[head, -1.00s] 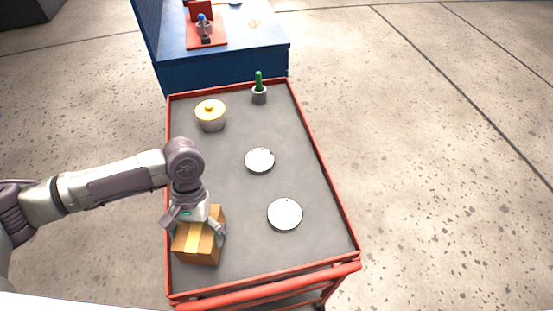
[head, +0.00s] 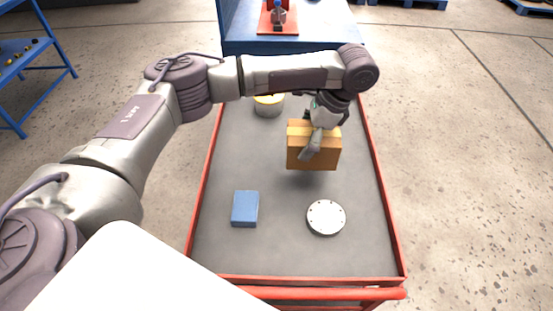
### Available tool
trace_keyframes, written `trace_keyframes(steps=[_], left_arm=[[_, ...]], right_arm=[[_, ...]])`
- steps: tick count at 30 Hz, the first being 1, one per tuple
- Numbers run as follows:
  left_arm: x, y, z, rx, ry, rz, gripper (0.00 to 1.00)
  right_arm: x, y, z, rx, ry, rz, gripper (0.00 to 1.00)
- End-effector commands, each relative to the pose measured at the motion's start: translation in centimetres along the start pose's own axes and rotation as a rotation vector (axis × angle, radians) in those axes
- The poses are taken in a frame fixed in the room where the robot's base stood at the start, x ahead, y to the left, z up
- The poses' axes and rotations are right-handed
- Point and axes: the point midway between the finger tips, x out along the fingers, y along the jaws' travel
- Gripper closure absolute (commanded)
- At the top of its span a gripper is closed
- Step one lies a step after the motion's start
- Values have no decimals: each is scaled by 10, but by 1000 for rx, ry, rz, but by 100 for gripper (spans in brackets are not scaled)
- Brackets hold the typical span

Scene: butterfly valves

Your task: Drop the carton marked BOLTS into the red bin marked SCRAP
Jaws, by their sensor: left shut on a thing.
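A brown cardboard carton (head: 328,156) with a yellow tape strip is in my left gripper (head: 313,146), raised above the far middle of the grey cart top. The gripper is shut on it, with one finger against its near face. I cannot read any marking on the carton. No red bin marked SCRAP shows. My right gripper is not in view.
The cart (head: 290,255) has a red rim. On it are a blue box (head: 245,208), a pale disc (head: 326,217) and a partly hidden yellow-lidded pot (head: 268,105). A blue bench (head: 330,38) stands beyond, a blue shelf (head: 60,62) at the left.

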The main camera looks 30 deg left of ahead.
Motion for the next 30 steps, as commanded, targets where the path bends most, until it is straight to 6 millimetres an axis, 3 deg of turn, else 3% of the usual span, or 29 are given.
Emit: trace_keyframes(steps=[6, 14, 19, 30], left_arm=[[42, -4, 36, -5, -2, 3, 76], [81, -6, 63, -4, 0, 2, 76], [91, -7, 65, -2, 1, 1, 76], [125, -7, 50, -3, 2, 0, 76]], right_arm=[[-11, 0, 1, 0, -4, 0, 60], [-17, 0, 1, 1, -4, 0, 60], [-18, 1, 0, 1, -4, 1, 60], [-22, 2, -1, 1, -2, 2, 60]])
